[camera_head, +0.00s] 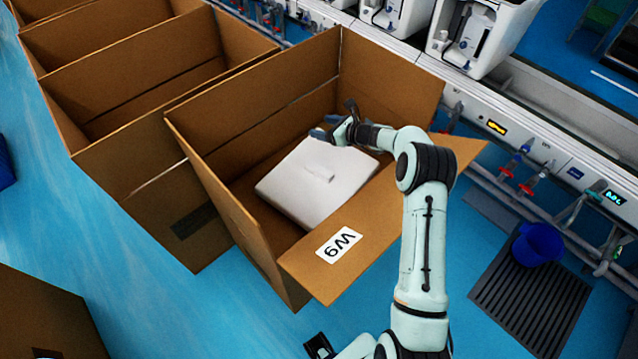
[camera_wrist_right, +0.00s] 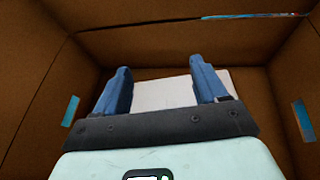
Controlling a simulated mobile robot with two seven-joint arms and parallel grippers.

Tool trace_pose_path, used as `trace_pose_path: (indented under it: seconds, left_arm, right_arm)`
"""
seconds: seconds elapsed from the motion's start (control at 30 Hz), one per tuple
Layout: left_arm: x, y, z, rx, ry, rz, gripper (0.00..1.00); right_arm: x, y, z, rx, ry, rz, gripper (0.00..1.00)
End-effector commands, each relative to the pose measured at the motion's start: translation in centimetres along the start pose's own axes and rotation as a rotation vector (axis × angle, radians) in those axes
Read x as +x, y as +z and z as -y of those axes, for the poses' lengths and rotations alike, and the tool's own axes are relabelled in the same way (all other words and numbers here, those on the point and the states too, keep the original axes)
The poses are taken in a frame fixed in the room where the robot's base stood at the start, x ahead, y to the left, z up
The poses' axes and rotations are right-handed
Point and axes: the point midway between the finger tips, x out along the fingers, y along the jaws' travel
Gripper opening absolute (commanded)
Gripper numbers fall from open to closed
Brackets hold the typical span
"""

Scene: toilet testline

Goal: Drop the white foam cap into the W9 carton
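The W9 carton (camera_head: 235,205) is a tall open brown box with its front flap folded out and a white W9 label on it. The white foam cap (camera_head: 303,195) is a flat white slab with a small raised tab. It is inside the carton's walls, slightly tilted in the picture; whether it rests on the bottom is hidden. My right gripper (camera_head: 333,131) is inside the carton opening at the cap's far edge. In the right wrist view its two blue fingers (camera_wrist_right: 163,92) are apart, with the cap (camera_wrist_right: 168,93) showing beyond and between them. My left gripper cannot be made out clearly.
Several open brown cartons (camera_head: 125,85) stand in a row to the left. A test bench (camera_head: 500,125) with taps and white units runs behind and right. A blue bucket (camera_head: 538,245) stands on a dark grate. Blue floor is free in front.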

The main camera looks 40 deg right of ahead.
Motion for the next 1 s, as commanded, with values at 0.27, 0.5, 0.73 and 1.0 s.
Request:
trace_pose_path:
  seconds: [0.27, 0.5, 0.73, 1.0]
  left_arm:
    - [0.4, 0.1, 0.2, -0.001, -0.001, 0.002, 0.43]
    - [1.2, 0.3, 0.5, -0.002, -0.002, 0.006, 0.43]
    - [1.7, 0.3, 0.7, -0.003, -0.003, 0.007, 0.43]
    - [1.8, 0.4, 0.8, -0.003, -0.003, 0.008, 0.43]
  right_arm:
    - [-1.7, -0.2, 0.1, 0.001, -0.003, -0.002, 0.72]
    - [-6.9, -0.1, 0.1, 0.000, -0.004, -0.002, 0.72]
    - [-11.4, -0.1, 0.1, 0.000, -0.003, -0.002, 0.72]
    - [-13.4, 0.0, 0.0, 0.000, -0.001, 0.000, 0.72]
